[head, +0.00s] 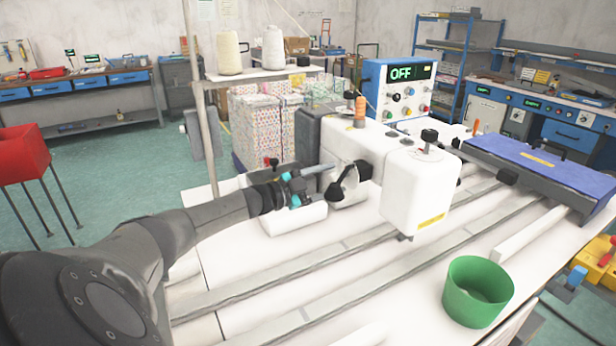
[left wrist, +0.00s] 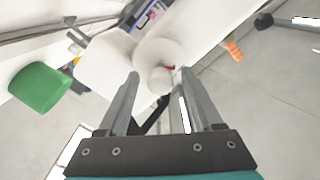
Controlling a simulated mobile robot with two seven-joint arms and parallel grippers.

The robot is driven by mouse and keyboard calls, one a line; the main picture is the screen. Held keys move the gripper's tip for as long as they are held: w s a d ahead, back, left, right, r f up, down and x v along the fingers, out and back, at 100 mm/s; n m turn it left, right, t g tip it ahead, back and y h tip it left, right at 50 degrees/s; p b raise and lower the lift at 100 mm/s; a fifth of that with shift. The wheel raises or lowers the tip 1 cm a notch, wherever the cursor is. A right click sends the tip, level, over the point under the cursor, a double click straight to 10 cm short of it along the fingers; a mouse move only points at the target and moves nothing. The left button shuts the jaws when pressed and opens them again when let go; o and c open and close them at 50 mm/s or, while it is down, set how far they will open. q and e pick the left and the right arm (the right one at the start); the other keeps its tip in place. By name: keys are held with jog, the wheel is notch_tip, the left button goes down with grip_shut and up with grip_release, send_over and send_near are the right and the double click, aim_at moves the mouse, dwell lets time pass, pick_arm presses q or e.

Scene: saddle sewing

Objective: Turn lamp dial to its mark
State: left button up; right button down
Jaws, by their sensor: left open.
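The white sewing machine (head: 415,190) stands on the white table. My left gripper (head: 325,170) reaches in from the left, just left of a round white part with a black lever (head: 350,182) on the machine's end. In the left wrist view my open left gripper (left wrist: 160,76) has a small round white knob-like end (left wrist: 160,80) between or just beyond its fingertips; I cannot tell whether they touch it. No mark shows on it. Behind the machine, a blue control box (head: 398,92) shows OFF above several coloured knobs. I cannot tell which part is the lamp dial. My right gripper is not in view.
A green bin (head: 477,292) stands at the table's front right, and also shows in the left wrist view (left wrist: 38,88). A thread stand with two cones (head: 229,53) rises behind my left gripper. A blue padded board (head: 540,165) lies at the right. The table's front middle is clear.

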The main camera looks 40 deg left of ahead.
pick_arm(q)
jog(key=p+v, duration=0.3)
jog(key=v, duration=1.2)
jog(key=shift+p, duration=0.4)
jog(key=shift+r, duration=0.1)
